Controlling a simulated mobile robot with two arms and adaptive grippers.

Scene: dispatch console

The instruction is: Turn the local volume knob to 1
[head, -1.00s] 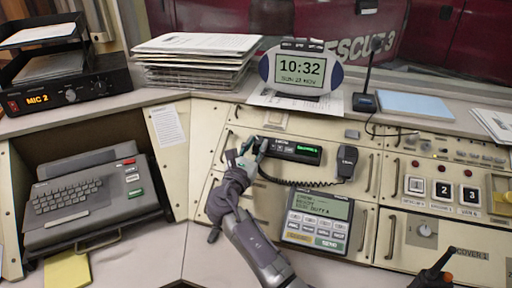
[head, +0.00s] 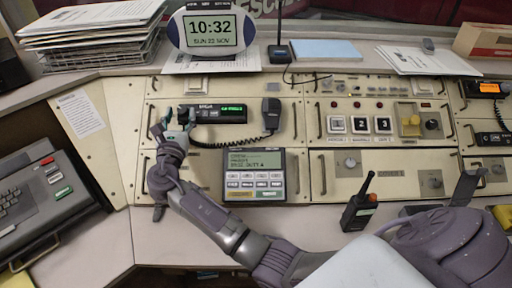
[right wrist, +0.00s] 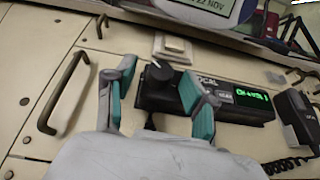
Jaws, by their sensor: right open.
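The local radio (head: 220,113) is a black unit with a green lit display, set in the upper left of the cream console. It also shows in the right wrist view (right wrist: 240,106), marked "LOCAL". Its dark round volume knob (right wrist: 158,73) sticks out at the radio's left end. My right gripper (head: 174,125) is at that end of the radio. In the right wrist view its teal-padded fingers (right wrist: 157,80) are open, one on each side of the knob. I cannot tell whether they touch it. The knob's scale is too small to read. My left gripper is not in view.
A black handset (head: 271,112) on a coiled cord hangs right of the radio. A metal handle (right wrist: 63,92) stands left of the fingers. Below are a keypad unit (head: 254,174) and a walkie-talkie (head: 359,208). A clock (head: 211,30) stands on the shelf above.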

